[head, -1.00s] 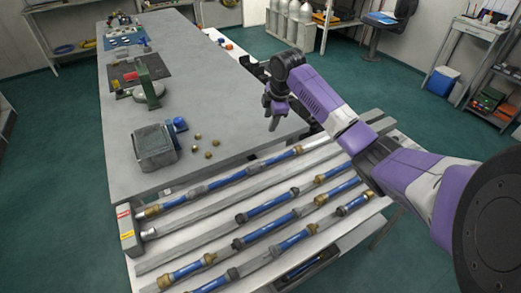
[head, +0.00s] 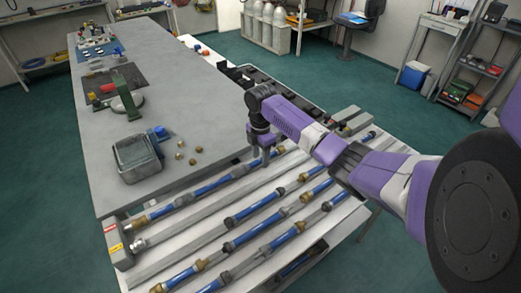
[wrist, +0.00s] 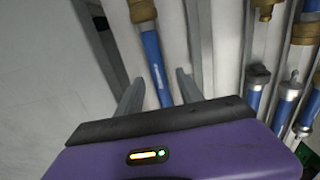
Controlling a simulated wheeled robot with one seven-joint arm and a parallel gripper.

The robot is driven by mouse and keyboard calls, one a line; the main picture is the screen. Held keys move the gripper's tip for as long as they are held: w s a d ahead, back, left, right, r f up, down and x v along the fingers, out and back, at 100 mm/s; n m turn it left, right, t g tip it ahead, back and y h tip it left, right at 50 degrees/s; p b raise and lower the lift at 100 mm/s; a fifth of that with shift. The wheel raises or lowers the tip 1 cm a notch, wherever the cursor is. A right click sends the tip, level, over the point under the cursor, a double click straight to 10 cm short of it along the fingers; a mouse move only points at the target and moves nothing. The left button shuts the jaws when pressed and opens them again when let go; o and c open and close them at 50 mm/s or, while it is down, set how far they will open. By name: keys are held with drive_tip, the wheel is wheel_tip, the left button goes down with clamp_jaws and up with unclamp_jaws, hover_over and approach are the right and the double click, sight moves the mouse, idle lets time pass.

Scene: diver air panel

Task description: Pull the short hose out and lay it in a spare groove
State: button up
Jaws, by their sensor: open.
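Several blue hoses with brass and grey end fittings lie in rows on the pale rack, between long grey bars (head: 190,247). The row nearest the bench holds a blue hose (head: 205,189) that runs toward my gripper (head: 263,152). My gripper is at the far end of that row. In the wrist view my open gripper (wrist: 158,92) has a blue hose (wrist: 154,62) between its fingers, with a gap on each side. A brass fitting (wrist: 142,10) shows at that hose's upper end. Its lower end is hidden by my gripper. I cannot tell which hose is the short one.
A grey block (head: 118,243) with red and yellow labels stands at the rack's left end. On the bench (head: 195,110) are a grey bin (head: 137,158) and several small brass pieces (head: 193,157). More hoses (wrist: 262,60) lie right of my gripper in the wrist view.

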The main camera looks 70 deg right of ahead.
drive_tip(key=shift+f, duration=0.25)
clamp_jaws()
idle(1.4)
